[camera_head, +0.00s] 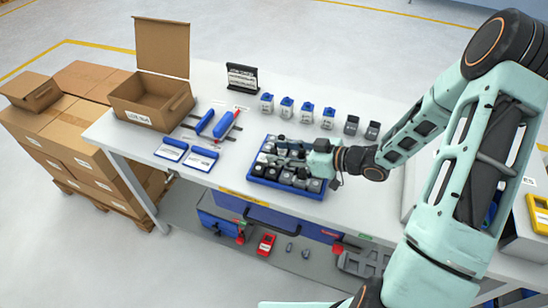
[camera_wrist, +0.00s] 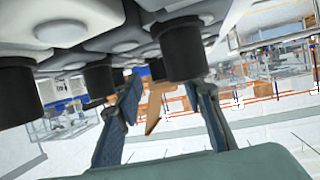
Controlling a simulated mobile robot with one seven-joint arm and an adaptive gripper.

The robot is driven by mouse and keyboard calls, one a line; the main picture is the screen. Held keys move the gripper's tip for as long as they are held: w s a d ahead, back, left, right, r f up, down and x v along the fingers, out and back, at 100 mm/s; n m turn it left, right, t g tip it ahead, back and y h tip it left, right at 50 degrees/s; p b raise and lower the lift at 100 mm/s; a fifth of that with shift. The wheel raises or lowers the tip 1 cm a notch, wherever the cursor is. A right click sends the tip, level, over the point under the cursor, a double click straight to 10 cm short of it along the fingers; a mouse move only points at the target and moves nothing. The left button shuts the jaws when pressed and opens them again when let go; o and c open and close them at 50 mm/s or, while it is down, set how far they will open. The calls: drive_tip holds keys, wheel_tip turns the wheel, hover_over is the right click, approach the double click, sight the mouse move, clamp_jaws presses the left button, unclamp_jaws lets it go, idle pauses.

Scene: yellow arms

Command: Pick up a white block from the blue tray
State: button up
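The blue tray (camera_head: 283,189) lies on the workbench and holds several blocks in white, grey and black. My gripper (camera_head: 276,152) reaches in from the right, low over the tray, and hides some of the blocks. In the wrist view, my gripper (camera_wrist: 166,88) has its two fingers apart, with background visible between them. Pale blocks (camera_wrist: 62,32) with round knobs and black round blocks (camera_wrist: 182,52) fill the top of that view, close to the fingertips. I cannot tell whether a finger touches one. No block is visibly held.
White-and-blue containers (camera_head: 286,106) and dark grey cups (camera_head: 351,124) stand behind the tray. Blue-and-white pads (camera_head: 202,159) and an open cardboard box (camera_head: 152,102) are to the left. A black sign (camera_head: 242,78) stands at the back. Bare bench lies between the pads and tray.

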drive_tip(key=shift+w+a+f, duration=0.2)
drive_tip(key=shift+w+a, duration=0.05)
drive_tip(key=shift+a, duration=0.15)
clamp_jaws()
drive_tip(key=shift+r, duration=0.1)
